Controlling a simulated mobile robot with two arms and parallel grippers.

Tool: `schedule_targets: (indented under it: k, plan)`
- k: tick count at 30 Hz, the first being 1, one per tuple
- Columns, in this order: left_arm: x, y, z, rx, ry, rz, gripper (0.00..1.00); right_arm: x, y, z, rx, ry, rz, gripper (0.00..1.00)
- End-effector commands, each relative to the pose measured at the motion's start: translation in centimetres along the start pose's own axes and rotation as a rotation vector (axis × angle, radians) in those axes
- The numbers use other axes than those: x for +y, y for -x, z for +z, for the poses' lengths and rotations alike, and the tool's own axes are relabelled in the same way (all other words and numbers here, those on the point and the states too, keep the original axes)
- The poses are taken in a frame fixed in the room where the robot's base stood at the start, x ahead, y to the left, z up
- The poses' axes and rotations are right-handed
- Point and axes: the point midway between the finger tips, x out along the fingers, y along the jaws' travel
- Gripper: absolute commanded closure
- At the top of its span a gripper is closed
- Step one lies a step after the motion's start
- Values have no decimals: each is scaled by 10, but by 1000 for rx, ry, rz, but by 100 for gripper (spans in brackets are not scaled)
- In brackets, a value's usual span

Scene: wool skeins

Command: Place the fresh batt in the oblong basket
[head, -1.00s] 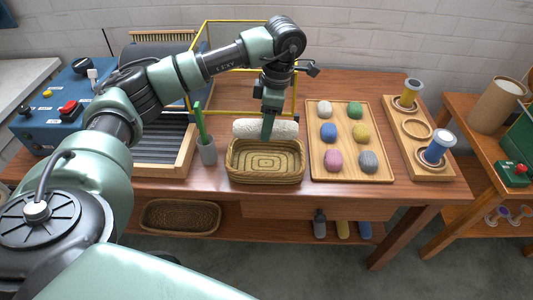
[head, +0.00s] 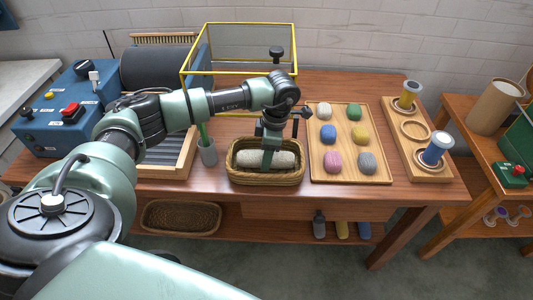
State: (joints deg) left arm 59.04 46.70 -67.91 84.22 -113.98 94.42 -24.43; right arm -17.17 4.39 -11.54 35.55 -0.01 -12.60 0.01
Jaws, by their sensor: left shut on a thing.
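The fresh batt (head: 282,159), a pale cream roll, lies inside the oblong basket, below the level of its rim. The oblong basket (head: 264,178) is woven brown wicker and stands near the front edge of the table. My left gripper (head: 265,160) reaches down into the basket from above and is shut on the batt; its fingers hide the middle of the roll. Whether the batt touches the basket floor is hard to tell. My right gripper is not in view.
A wooden tray (head: 350,178) with several coloured skeins stands right of the basket. A grey cup (head: 208,153) with a green stick stands just left. A yellow-framed clear box (head: 238,71) is behind. Another wicker basket (head: 180,217) sits on the lower shelf.

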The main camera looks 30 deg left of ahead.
Motion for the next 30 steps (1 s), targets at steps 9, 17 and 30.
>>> schedule_targets:
  k: [9, 17, 30]
  plan:
    - [0, -1, 0, 0, 0, 0, 28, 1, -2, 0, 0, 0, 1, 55]
    - [0, 3, 0, -1, 0, 1, 28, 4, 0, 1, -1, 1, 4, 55]
    - [1, 85, 1, -4, -1, 4, 28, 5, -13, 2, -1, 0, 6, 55]
